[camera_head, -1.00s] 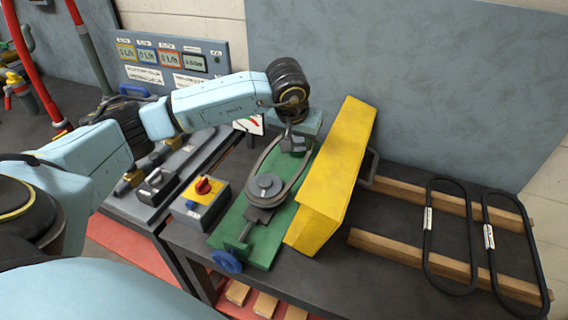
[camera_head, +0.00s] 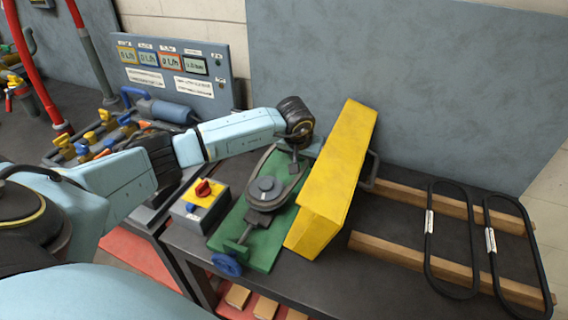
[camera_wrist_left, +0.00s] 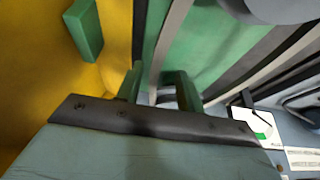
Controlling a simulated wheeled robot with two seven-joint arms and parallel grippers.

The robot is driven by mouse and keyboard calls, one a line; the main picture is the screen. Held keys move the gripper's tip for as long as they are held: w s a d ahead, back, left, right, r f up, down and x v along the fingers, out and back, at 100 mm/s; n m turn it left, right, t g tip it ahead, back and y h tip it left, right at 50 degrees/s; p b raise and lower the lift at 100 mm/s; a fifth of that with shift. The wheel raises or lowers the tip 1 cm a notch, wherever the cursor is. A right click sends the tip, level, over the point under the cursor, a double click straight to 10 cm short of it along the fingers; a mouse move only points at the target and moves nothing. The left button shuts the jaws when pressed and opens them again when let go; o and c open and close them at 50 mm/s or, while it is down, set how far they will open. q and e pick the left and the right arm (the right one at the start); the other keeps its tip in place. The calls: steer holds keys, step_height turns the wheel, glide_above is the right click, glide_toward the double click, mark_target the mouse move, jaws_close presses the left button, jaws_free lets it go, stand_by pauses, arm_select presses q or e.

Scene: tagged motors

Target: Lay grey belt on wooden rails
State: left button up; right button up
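The grey belt (camera_head: 259,168) loops around the grey pulley (camera_head: 266,188) on the green base plate (camera_head: 269,250). Its far end is partly hidden by my left gripper (camera_head: 294,162). My left gripper points down at that far end, beside the yellow guard. In the left wrist view its two fingers (camera_wrist_left: 158,95) are apart, and a grey strip, apparently the belt (camera_wrist_left: 172,38), runs up from the gap. I cannot tell whether they touch it. The two wooden rails (camera_head: 392,258) lie at the right, beyond the guard. My right gripper is not in view.
The tall yellow guard (camera_head: 338,180) stands between the pulley and the rails. Two black tagged belts (camera_head: 429,255) lie across the rails' right part; their left part is bare. A red-knob switch box (camera_head: 200,207) and a blue handwheel (camera_head: 227,265) sit nearby.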

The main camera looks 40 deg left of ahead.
arm_select(q)
jaws_close()
